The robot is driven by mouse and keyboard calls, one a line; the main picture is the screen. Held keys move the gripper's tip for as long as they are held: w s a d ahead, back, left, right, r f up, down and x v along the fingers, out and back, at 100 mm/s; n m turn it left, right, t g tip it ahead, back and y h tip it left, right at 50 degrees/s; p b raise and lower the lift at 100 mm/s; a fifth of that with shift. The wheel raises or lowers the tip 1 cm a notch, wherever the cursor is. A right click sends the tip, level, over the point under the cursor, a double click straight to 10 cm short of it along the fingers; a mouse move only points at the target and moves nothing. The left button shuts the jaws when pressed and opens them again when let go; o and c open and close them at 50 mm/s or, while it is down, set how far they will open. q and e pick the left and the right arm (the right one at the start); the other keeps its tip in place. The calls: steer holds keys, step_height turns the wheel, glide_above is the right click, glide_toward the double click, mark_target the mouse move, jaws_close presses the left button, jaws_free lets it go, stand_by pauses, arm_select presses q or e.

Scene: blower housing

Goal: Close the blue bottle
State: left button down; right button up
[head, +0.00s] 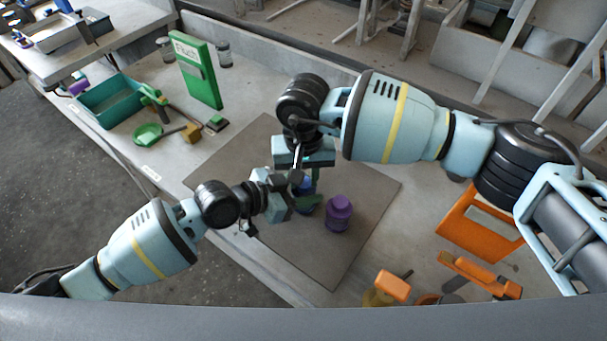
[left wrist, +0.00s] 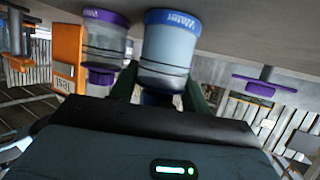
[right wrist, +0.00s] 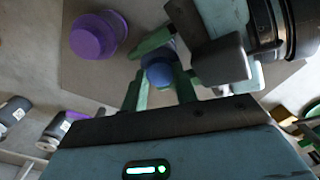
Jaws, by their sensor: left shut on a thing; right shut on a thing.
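The blue bottle (head: 306,209) stands upright on the dark mat (head: 345,255), mostly hidden by my grippers. In the left wrist view, which is upside down, its clear body with a blue band (left wrist: 167,50) sits between the green fingers of my left gripper (left wrist: 160,92), shut on it. My right gripper (head: 304,182) comes from above, its fingers shut on the blue lid (right wrist: 160,70) over the bottle. The lid also shows in the head view (head: 304,184). The lid is at the bottle's top; whether it is seated or threaded cannot be told.
A purple-lidded bottle (head: 338,214) stands close right of the blue one. A green box (head: 196,70), a teal bin (head: 110,100) and small green items lie at the back left. The mat's front is clear.

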steer(key=m, duration=0.4)
steer(key=o, duration=1.1)
steer(key=shift+a+r, duration=0.1)
